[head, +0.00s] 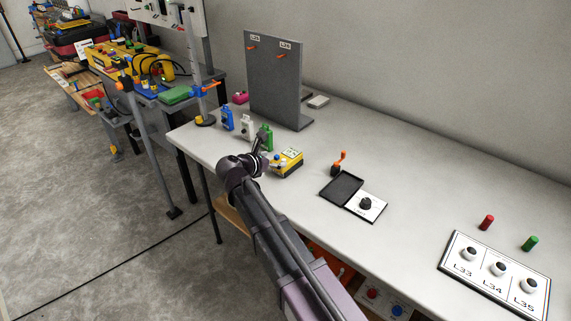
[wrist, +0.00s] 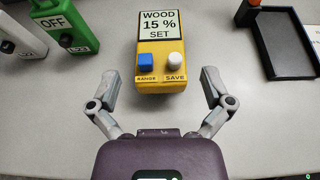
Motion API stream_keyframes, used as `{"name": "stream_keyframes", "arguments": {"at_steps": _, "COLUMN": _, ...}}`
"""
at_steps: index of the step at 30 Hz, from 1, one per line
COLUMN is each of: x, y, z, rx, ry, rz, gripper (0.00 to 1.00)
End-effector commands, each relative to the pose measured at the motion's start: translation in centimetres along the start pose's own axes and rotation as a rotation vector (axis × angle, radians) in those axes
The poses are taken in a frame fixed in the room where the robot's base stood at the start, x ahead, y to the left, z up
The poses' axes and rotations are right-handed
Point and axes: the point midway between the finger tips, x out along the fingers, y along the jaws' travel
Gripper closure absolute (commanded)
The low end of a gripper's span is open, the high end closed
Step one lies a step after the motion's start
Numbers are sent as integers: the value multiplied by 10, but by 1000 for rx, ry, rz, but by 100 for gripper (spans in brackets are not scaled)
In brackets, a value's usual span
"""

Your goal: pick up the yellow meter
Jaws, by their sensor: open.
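The yellow meter (wrist: 161,65) lies on the white table with its screen reading "WOOD 15 % SET". It has a blue knob marked RANGE and a white knob marked SAVE. In the head view the meter (head: 287,163) sits just right of my gripper (head: 262,147). In the wrist view my gripper (wrist: 160,90) is open, with one finger on each side of the meter's near end. Clear gaps show between the fingers and the meter's sides. Whether the fingertips reach down to the table height cannot be told.
A green block (head: 265,137), a white one (head: 246,127) and a blue one (head: 227,119) stand left of the meter. A black tray (head: 342,186) and an orange-handled item (head: 339,163) lie to the right. A grey upright panel (head: 274,85) stands behind.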

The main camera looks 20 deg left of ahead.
Motion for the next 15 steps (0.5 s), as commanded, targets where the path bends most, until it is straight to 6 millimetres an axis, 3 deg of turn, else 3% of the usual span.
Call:
{"name": "stream_keyframes", "arguments": {"at_steps": 4, "x": 10, "y": 0, "z": 0, "rx": 1, "ry": 0, "rz": -1, "gripper": 0}}
{"name": "stream_keyframes", "arguments": {"at_steps": 15, "x": 10, "y": 0, "z": 0, "rx": 0, "ry": 0, "rz": 0, "gripper": 0}}
